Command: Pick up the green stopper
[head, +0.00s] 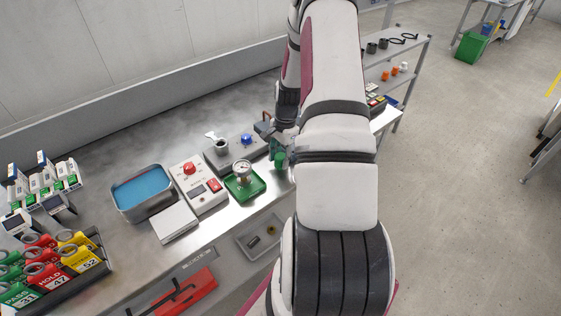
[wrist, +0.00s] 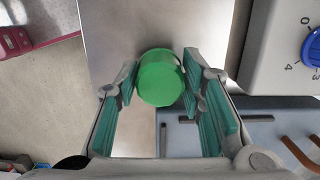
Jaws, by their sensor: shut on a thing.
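The green stopper (wrist: 160,78) is a short, bright green cylinder. In the wrist view it sits between the teal pads of my gripper (wrist: 159,92), which is shut on it near the fingertips. In the head view, the green stopper (head: 279,160) shows small at the front edge of the steel bench, beside my forearm. My arm hides most of the gripper there. I cannot tell whether the stopper touches the surface below.
Left along the bench (head: 110,250) stand a grey unit with a blue knob (head: 246,139), a gauge on a green base (head: 243,183), a control box with a red knob (head: 198,184) and a blue-lined tray (head: 143,191). Open floor lies right.

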